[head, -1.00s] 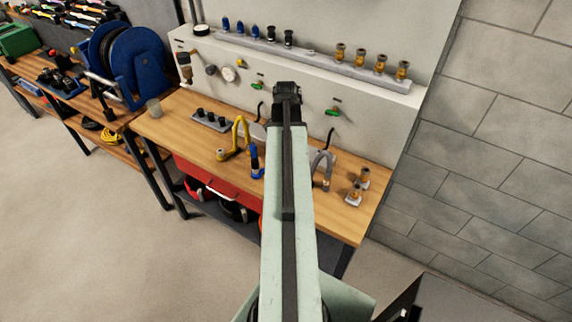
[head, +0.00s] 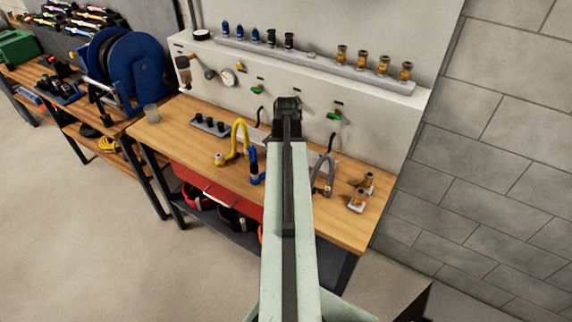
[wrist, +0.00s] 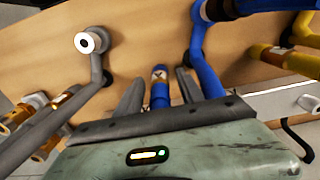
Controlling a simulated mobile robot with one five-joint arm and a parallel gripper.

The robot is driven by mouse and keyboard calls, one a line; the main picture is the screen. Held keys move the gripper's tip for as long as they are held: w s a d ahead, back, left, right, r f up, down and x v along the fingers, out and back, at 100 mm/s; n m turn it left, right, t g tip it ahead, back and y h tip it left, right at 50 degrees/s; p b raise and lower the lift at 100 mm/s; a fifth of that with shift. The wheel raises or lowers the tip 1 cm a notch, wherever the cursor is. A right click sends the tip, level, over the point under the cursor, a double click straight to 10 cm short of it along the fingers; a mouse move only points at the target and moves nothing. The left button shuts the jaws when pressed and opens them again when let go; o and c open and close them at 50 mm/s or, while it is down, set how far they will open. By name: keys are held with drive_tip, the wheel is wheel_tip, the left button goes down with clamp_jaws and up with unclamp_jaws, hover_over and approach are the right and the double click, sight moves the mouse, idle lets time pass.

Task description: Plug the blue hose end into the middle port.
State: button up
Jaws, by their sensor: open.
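The blue hose (head: 254,165) stands on the workbench between a yellow hose (head: 238,138) and a grey hose (head: 325,172). The wrist view also shows a blue hose (wrist: 203,60), right of my fingers. My gripper (head: 287,103) is open above the bench, in front of the back panel. My arm hides part of the bench, and I cannot make out the middle port.
A rail (head: 330,65) on the panel carries blue, black and brass fittings. Green handles (head: 335,116) sit lower on the panel. Brass fittings (head: 357,200) stand at the bench's right. A blue reel (head: 130,65) is at left. The bench's front right (head: 345,230) is clear.

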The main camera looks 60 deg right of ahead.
idle(0.3)
clamp_jaws()
idle(1.2)
drive_tip(key=shift+r, duration=0.15)
drive_tip(key=shift+r+p, duration=2.9)
drive_tip(key=shift+p, duration=0.15)
drive_tip(key=shift+f, duration=0.15)
